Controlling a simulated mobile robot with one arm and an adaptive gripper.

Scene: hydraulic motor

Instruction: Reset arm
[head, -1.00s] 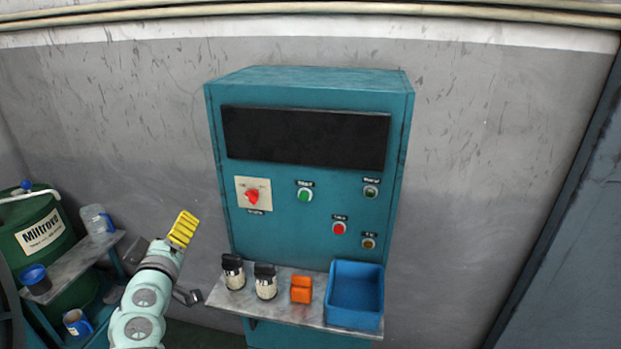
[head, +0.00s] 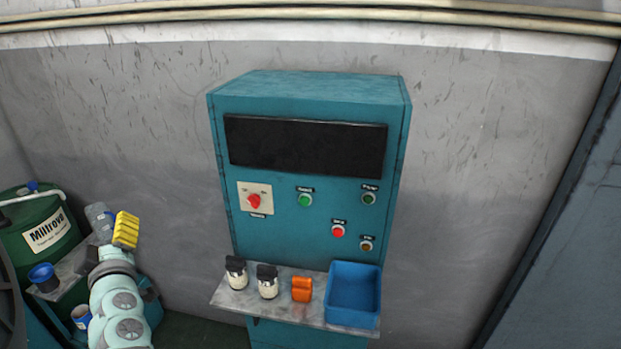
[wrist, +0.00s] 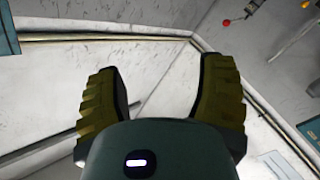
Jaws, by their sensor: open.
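My gripper (head: 126,229) is at the lower left in the head view, with its yellow ribbed fingers raised in front of the wall. In the wrist view the two yellow-and-black fingers (wrist: 160,100) are spread apart, with nothing between them. The gripper is open and empty. It is left of the teal control cabinet (head: 310,95) and well apart from it. My arm is partly folded below it.
On the cabinet's shelf (head: 240,301) stand two dark-capped bottles (head: 237,274), an orange object (head: 302,289) and a blue bin (head: 350,320).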

